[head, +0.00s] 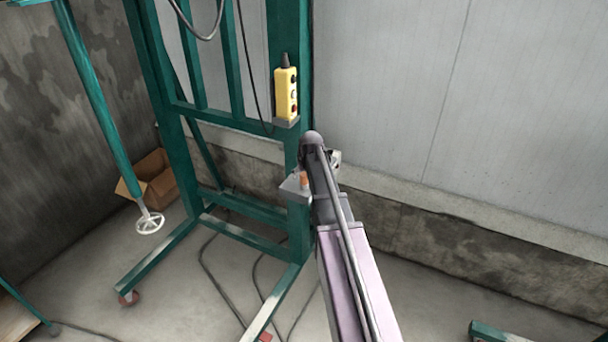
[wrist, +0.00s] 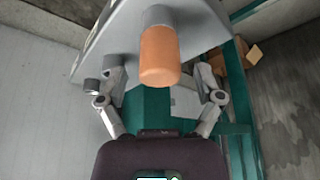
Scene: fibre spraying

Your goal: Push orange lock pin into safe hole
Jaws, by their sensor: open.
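The orange lock pin (wrist: 160,56) is a short rounded cylinder standing out from a light grey bracket plate (wrist: 102,38) in the wrist view. In the head view the pin (head: 304,181) shows small, by the grey bracket (head: 292,191) on the green frame's right post. My gripper (wrist: 160,84) is open, with one finger on each side below the pin. I see no contact with the pin, and the upper parts of the fingers are partly hidden by the plate. In the head view my arm covers the gripper. I cannot make out the safe hole.
The green frame (head: 184,150) stands on the floor against the wall. A yellow control pendant (head: 286,93) hangs on its post above my arm's end. Cables lie on the floor.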

